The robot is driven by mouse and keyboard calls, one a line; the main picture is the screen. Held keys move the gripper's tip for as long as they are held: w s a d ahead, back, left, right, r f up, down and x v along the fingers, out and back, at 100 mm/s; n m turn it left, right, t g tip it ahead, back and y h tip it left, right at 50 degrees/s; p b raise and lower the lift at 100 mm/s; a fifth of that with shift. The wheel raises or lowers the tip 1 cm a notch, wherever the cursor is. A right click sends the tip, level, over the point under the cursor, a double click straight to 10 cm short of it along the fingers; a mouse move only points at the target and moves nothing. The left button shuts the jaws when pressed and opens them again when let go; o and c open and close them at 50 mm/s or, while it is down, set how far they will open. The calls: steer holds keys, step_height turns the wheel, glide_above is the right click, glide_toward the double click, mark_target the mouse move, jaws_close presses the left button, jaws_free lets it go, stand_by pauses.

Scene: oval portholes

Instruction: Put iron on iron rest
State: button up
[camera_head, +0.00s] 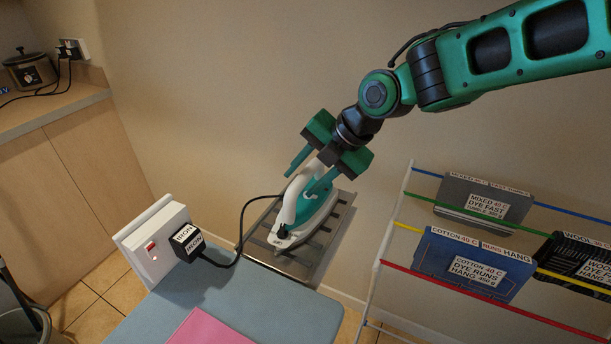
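The white and teal iron (318,207) is over the slatted metal iron rest (336,239) at the end of the ironing board. It looks flat on the slats, sole down, but its contact with them is partly hidden. My gripper (299,183) comes down from above, one finger on each side of the white handle. The fingers are spread, and the left one shows a gap to the handle. The right finger lies in front of the iron's teal body, so I cannot tell whether it touches.
A pink cloth (211,328) lies on the blue ironing board (280,312). A drying rack with hung cloths (470,265) stands at right, a counter (45,105) at left.

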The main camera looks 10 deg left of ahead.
steer(key=shift+r, duration=0.1)
steer(key=v, duration=1.2)
